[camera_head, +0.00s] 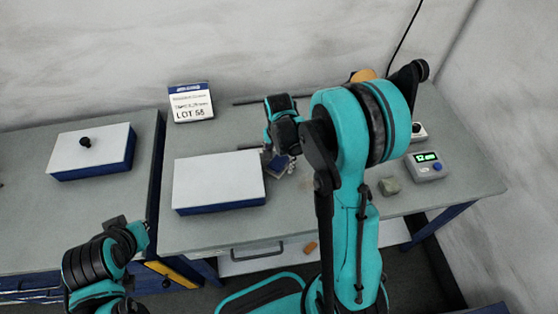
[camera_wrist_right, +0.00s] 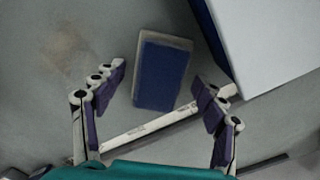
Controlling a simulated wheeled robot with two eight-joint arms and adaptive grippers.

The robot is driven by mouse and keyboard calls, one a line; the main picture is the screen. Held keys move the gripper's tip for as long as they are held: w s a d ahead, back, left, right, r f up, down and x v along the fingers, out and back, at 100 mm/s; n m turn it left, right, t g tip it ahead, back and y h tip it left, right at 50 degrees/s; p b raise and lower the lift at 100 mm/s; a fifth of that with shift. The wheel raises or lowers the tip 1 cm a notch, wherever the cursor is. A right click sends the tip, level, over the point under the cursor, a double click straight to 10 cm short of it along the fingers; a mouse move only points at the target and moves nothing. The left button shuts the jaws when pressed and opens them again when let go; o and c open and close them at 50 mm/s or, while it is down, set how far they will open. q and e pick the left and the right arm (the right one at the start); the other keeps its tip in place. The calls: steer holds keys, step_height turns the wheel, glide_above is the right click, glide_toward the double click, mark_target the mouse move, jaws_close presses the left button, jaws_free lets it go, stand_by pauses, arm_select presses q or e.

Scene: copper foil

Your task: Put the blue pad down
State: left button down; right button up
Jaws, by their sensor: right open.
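The blue pad (camera_wrist_right: 160,75) lies flat on the grey table, its blue face up with a grey-beige edge at the far end. My right gripper (camera_wrist_right: 159,79) is open, with one finger on each side of the pad and a visible gap to both. In the head view my right gripper (camera_head: 284,164) points down at the table just right of a white-topped blue box, and it largely hides the pad. Of my left arm, only links show at the lower left; its fingers are not visible.
The white-topped box (camera_head: 218,180) stands close beside the pad. A pale printed strip (camera_wrist_right: 150,125) lies near the fingers. A lot sign (camera_head: 191,102) stands behind. Another lidded box (camera_head: 92,151) is at left.

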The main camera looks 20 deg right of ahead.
mark_target(279, 160)
step_height(279, 160, up, 11)
steer(key=p, duration=0.3)
steer(key=s+a+r+n+t, duration=0.2)
steer(key=s+r+n+t, duration=0.1)
steer(key=s+n, duration=0.3)
steer(key=s+a+r+n+t, duration=0.3)
steer(key=s+r+n+t, duration=0.1)
steer(key=s+r+n, duration=0.1)
steer(key=shift+s+a+r+n, duration=0.3)
steer(key=shift+s+n, duration=0.2)
steer(key=shift+s, duration=0.7)
steer(key=shift+s+f, duration=0.1)
